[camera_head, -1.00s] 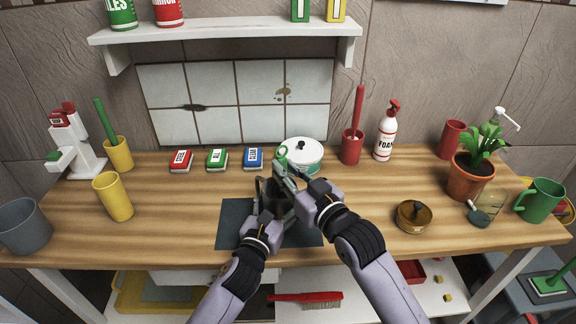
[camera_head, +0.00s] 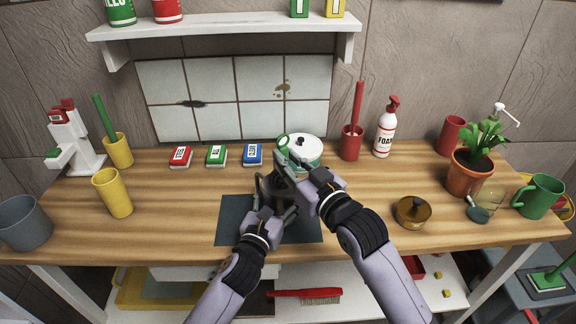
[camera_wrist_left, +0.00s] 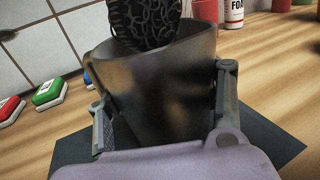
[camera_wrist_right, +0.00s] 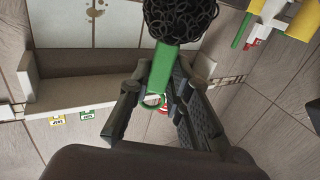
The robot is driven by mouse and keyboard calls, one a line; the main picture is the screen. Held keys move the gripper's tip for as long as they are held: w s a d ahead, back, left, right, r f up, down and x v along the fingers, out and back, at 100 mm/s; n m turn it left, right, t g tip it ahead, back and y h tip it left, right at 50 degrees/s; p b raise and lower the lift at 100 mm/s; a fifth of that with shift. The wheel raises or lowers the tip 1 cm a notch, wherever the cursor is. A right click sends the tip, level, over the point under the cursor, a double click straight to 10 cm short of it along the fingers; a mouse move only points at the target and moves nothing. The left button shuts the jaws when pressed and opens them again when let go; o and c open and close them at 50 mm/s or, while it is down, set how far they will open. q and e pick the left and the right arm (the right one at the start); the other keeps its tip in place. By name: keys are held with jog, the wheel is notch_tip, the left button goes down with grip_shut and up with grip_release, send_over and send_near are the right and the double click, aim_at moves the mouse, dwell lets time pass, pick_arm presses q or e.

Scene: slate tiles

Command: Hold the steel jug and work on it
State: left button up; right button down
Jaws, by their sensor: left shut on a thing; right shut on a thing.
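The steel jug (camera_wrist_left: 165,85) is between the fingers of my left gripper (camera_wrist_left: 160,100), which is shut on it over the dark mat (camera_head: 232,228). In the head view my arms hide much of the jug. My right gripper (camera_head: 300,178) is shut on the green handle of a scrubber (camera_wrist_right: 162,72), which ends in a ring and shows above the gripper in the head view (camera_head: 283,141). The scrubber's black coiled head (camera_wrist_left: 145,20) is at the jug's mouth, partly inside the rim. The jug's inner bottom is hidden.
A white lidded pot (camera_head: 305,150) stands close behind the jug. Red, green and blue boxes (camera_head: 216,156) lie at the back left.

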pick_arm(q)
jog(key=shift+a, duration=0.1)
pick_arm(e)
jog(key=shift+f, duration=0.2)
pick_arm(q)
jog(key=shift+f, duration=0.1)
pick_arm(e)
jog(key=shift+r, duration=0.15)
dwell(1.2)
jog(key=shift+a, duration=0.2)
jog(key=shift+s+a, duration=0.25)
jog(key=shift+a, duration=0.2)
notch_tip(320, 180, up, 6)
dwell(0.8)
dwell(0.3)
pick_arm(q)
jog(key=o, duration=1.4)
